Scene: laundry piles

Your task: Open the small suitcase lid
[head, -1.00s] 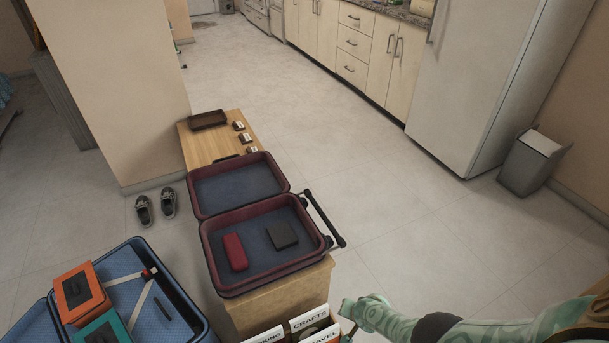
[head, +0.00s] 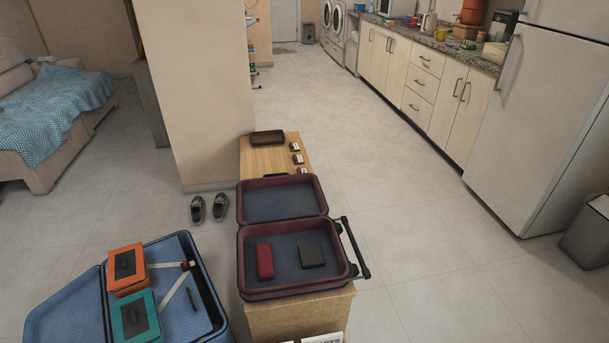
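A red pouch (head: 264,261) and a dark grey square item (head: 311,256) lie inside the base. A black pull handle (head: 356,248) sticks out at its right side. Neither of my grippers shows in the head view now.
A larger open blue suitcase (head: 72,304) at lower left holds an orange box (head: 127,269) and a teal box (head: 136,316). A brown tray (head: 267,138) sits on the bench's far end (head: 268,160). Shoes (head: 209,208) stand left of the bench.

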